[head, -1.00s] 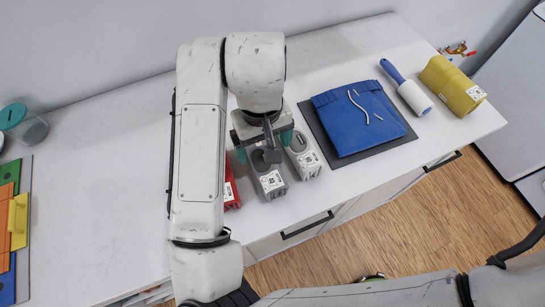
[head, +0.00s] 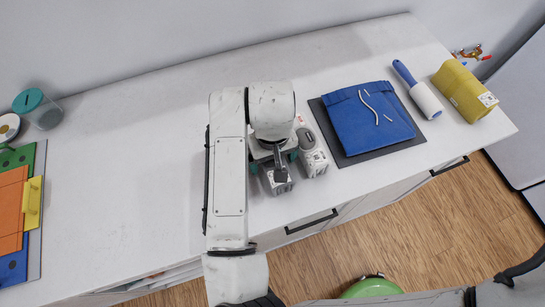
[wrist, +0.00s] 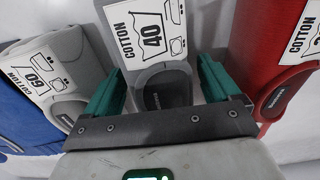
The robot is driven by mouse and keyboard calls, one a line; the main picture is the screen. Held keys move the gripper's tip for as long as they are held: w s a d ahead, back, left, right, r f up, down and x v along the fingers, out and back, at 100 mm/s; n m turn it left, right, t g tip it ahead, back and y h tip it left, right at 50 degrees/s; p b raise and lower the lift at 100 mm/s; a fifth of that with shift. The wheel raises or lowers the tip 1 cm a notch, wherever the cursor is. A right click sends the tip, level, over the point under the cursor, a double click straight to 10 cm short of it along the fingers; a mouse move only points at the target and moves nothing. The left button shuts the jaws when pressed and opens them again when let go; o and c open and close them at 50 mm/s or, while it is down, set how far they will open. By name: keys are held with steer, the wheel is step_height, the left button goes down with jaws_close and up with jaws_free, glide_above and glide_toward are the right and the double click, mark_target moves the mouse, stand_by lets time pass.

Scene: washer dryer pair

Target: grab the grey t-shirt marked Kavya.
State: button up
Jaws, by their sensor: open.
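Two small grey folded bundles, which look like folded t-shirts, lie side by side near the counter's front edge. One (head: 280,184) is under my gripper (head: 272,160); the other (head: 314,160) is just to its right. In the wrist view my gripper (wrist: 160,72) is open, its green fingers on either side of the middle grey bundle (wrist: 160,84), tagged COTTON 40. The other grey bundle (wrist: 75,52), tagged COTTON 60, is at left. The small name labels are too small to read, so I cannot tell which says Kavya.
A red bundle (wrist: 262,50) lies close to the right finger in the wrist view; my arm hides it in the head view. A blue folded garment (head: 365,130) lies on a dark mat (head: 340,158).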

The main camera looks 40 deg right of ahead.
steer(key=shift+c, duration=0.3)
steer(key=c, duration=1.1)
steer(key=shift+r, duration=0.1)
